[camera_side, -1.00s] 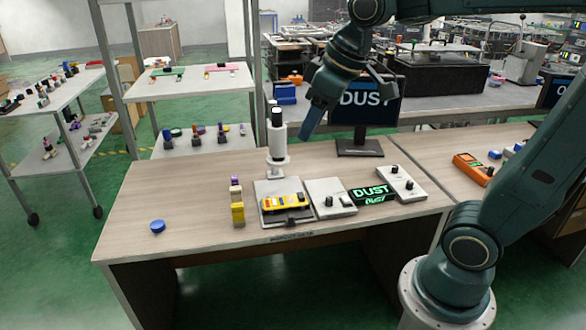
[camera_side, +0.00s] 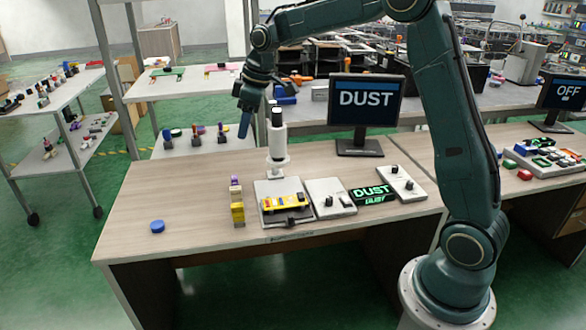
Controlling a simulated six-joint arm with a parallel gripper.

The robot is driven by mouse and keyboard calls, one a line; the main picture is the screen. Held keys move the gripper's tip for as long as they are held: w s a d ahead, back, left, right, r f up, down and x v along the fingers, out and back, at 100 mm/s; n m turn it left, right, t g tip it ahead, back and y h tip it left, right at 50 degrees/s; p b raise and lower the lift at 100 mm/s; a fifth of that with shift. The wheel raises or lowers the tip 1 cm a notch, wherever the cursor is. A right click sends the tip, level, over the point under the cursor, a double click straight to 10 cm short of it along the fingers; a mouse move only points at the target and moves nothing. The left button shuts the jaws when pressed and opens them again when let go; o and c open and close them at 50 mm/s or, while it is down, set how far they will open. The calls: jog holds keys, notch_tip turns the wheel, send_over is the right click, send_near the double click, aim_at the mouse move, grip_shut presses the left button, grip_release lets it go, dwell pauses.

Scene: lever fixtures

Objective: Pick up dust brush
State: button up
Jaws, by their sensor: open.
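No object is clearly recognisable as the dust brush at this size. A small yellow piece (camera_side: 238,213) with a purple-topped part (camera_side: 235,184) sits on the wooden table, left of the grey plate; it may be the brush, but I cannot tell. My gripper (camera_side: 244,128) is open and hangs in the air, above the table's back edge in the picture, up and left of the white cylinder. It points down and is apart from the yellow piece. Its fingers overlap in this view, and I see nothing between them.
A white cylinder (camera_side: 278,145) with a black top stands behind a grey plate (camera_side: 266,188) carrying a yellow device (camera_side: 286,201). A blue cap (camera_side: 157,226) lies left. A monitor (camera_side: 366,99) reads DUST.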

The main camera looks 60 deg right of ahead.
jog(key=w+d+f+n, duration=0.1)
jog(key=w+d+f, duration=0.3)
jog(key=w+f, duration=0.25)
jog(key=n+g+y, duration=0.1)
jog(key=n, duration=0.1)
send_near(236, 188)
jog(key=shift+w+d+r, duration=0.15)
jog(key=shift+r, duration=0.35)
jog(key=shift+f, duration=0.1)
jog(key=shift+x, duration=4.25)
jog(key=shift+x, duration=2.55)
jog(key=shift+s, duration=0.25)
